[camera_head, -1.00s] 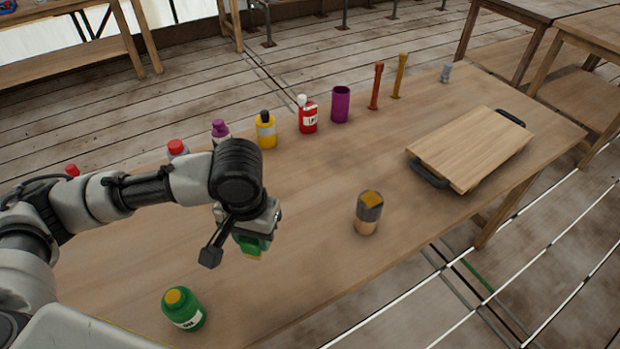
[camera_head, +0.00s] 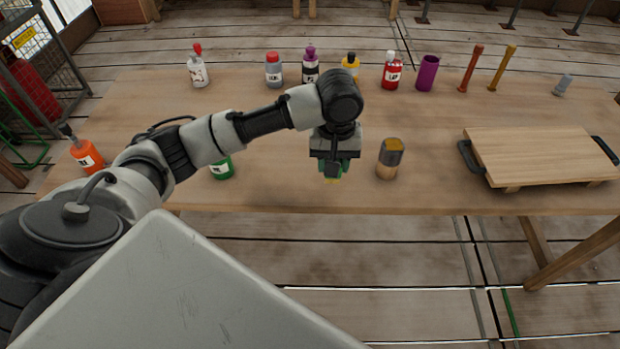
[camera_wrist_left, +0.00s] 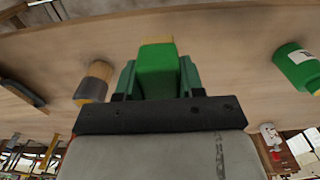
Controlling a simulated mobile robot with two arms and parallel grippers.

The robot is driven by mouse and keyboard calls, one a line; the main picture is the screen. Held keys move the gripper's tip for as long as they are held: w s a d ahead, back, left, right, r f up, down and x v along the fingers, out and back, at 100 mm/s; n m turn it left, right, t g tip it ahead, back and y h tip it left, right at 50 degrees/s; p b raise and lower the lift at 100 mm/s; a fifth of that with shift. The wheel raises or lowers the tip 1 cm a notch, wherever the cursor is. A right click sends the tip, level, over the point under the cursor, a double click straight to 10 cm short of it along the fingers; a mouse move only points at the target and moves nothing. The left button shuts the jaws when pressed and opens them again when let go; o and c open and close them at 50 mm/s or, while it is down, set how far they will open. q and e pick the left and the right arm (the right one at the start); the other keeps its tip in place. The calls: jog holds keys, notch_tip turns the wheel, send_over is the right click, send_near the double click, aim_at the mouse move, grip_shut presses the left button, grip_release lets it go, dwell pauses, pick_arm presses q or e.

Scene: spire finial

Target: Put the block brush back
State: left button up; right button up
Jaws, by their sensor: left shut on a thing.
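My left gripper (camera_head: 333,168) is shut on a green block with a yellowish end, which I take to be the block brush (camera_wrist_left: 157,70). The yellowish end points away from the wrist. In the head view the brush shows only as a bit of green and yellow under the gripper, low over the front part of the wooden table (camera_head: 290,195). Whether it touches the table cannot be told. A dark grey and wood-coloured cylinder with a yellow top (camera_head: 390,160) stands just right of the gripper; it also shows at left in the wrist view (camera_wrist_left: 93,82). My right gripper is out of view.
A green bottle (camera_head: 222,169) is partly hidden by my arm. An orange bottle (camera_head: 87,155) stands at the left end. Bottles, a purple cup (camera_head: 427,73) and upright sticks line the back. A board with black handles (camera_head: 540,155) lies at right. The middle right is clear.

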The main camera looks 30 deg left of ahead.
pick_arm(q)
jog(key=w+a+f, duration=0.1)
jog(key=a+f, duration=0.1)
jog(key=a, duration=0.1)
jog(key=w+a+f, duration=0.2)
jog(key=a, duration=0.1)
jog(key=w+a+f, duration=0.1)
jog(key=a+f, duration=0.1)
jog(key=a, duration=0.2)
jog(key=shift+w+f, duration=0.1)
jog(key=shift+w, duration=0.1)
jog(key=shift+w+a+f, duration=0.1)
jog(key=shift+a+f, duration=0.05)
jog(key=shift+f, duration=0.05)
jog(key=shift+a+f, duration=0.1)
jog(key=shift+f, duration=1.95)
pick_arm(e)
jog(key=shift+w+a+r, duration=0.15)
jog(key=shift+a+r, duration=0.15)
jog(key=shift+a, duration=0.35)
pick_arm(q)
jog(key=shift+f+p, duration=0.15)
jog(key=shift+p, duration=0.15)
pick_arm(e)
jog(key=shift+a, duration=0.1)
pick_arm(q)
jog(key=o, duration=0.6)
jog(key=shift+o, duration=1.1)
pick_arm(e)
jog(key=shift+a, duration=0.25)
